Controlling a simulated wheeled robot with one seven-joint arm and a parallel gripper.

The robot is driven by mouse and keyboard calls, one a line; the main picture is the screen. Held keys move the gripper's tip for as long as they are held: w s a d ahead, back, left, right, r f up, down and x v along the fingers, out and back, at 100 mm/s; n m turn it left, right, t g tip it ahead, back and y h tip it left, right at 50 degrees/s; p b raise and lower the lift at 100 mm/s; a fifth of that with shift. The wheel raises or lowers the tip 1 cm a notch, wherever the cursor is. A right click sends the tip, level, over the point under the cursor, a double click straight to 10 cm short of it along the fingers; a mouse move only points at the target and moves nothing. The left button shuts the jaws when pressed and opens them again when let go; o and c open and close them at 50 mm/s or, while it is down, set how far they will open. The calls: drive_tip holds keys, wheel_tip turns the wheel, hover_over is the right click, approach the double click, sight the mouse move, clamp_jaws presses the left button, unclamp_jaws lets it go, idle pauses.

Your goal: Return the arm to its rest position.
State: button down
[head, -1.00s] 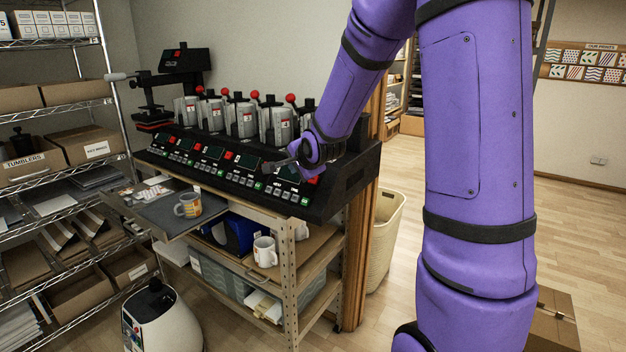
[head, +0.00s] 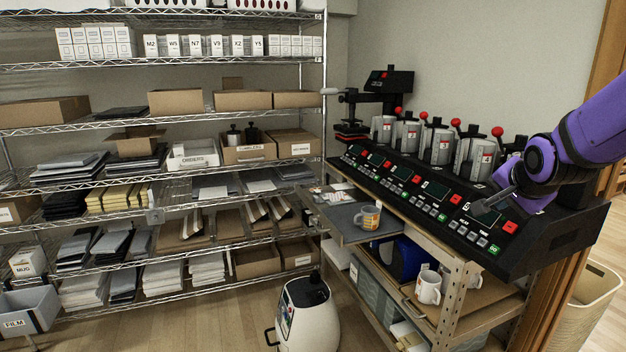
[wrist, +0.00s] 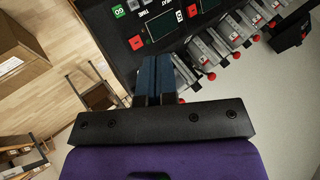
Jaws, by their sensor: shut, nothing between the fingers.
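My purple arm reaches in from the right in the head view. My gripper (head: 484,207) is at the right end of the black mug press (head: 440,200), close over its control panel. I cannot tell whether it touches the panel. In the wrist view the two dark blue fingers (wrist: 156,76) lie side by side, closed, with nothing between them. A panel screen and buttons show just beyond them. A printed mug (head: 367,217) stands on the grey pull-out shelf (head: 340,222), away from my gripper.
Wire shelving (head: 165,195) with boxes and paper stacks fills the left. A white wheeled unit (head: 308,315) stands on the floor. White mugs (head: 428,288) sit on the lower shelf. A cream bin (head: 583,310) is at the right.

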drive_tip(key=s+a+r+n+g, duration=0.1)
drive_tip(key=s+n, duration=0.3)
drive_tip(key=s, duration=0.4)
drive_tip(key=s+a+r+n+g+y, duration=0.1)
drive_tip(key=s+a+r+n, duration=0.1)
drive_tip(key=s, duration=0.6)
drive_tip(key=s+a+r+n+g, duration=0.1)
drive_tip(key=s+a+r+n, duration=0.1)
drive_tip(key=s+a+n, duration=0.3)
drive_tip(key=s, duration=0.3)
drive_tip(key=shift+s+r+n+g+y, duration=0.2)
drive_tip(key=shift+s+n+g+y, duration=0.1)
drive_tip(key=shift+y, duration=0.1)
